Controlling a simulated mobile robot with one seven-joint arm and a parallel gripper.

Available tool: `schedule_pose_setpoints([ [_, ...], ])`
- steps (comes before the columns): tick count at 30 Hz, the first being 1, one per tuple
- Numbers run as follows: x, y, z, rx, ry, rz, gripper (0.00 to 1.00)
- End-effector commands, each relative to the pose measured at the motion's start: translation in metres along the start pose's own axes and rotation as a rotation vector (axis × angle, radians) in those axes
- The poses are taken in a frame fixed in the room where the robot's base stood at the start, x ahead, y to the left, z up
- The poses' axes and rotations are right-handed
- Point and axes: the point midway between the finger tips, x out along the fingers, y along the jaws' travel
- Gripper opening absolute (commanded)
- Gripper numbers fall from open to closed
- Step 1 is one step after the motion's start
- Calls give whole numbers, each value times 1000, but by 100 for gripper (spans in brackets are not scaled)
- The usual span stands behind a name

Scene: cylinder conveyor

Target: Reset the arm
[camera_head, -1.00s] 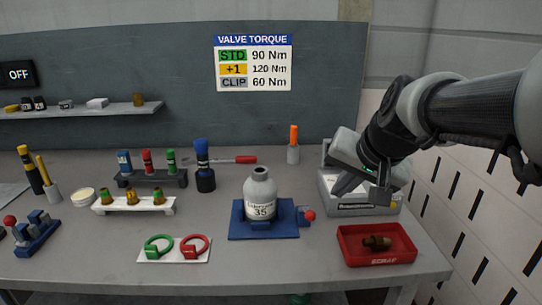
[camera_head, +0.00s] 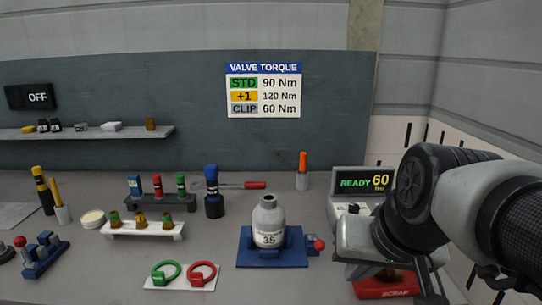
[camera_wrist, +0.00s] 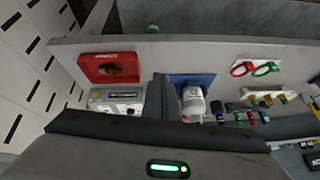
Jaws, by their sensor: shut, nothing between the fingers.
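My gripper (camera_head: 430,284) is at the right of the head view, held over the front right of the bench, with its fingers pointing down in front of the red scrap tray. In the wrist view its dark fingers (camera_wrist: 159,92) are together with nothing between them. My arm covers much of the right side of the head view and part of the tray.
A torque unit (camera_head: 348,183) reading "READY 60 Nm" stands behind my gripper. The red scrap tray (camera_wrist: 88,70) holds a brown fitting (camera_wrist: 115,68). A grey cylinder (camera_head: 268,216) stands in a blue holder (camera_head: 250,258) left of my gripper. Red and green rings lie further left.

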Motion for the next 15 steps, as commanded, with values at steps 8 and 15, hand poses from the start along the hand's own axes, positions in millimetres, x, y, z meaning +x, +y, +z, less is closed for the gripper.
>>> schedule_pose_setpoints([
  [8, -34, 4, 34, -149, -35, 57, 0],
  [15, -82, -3, 6, -147, -34, 56, 0],
])
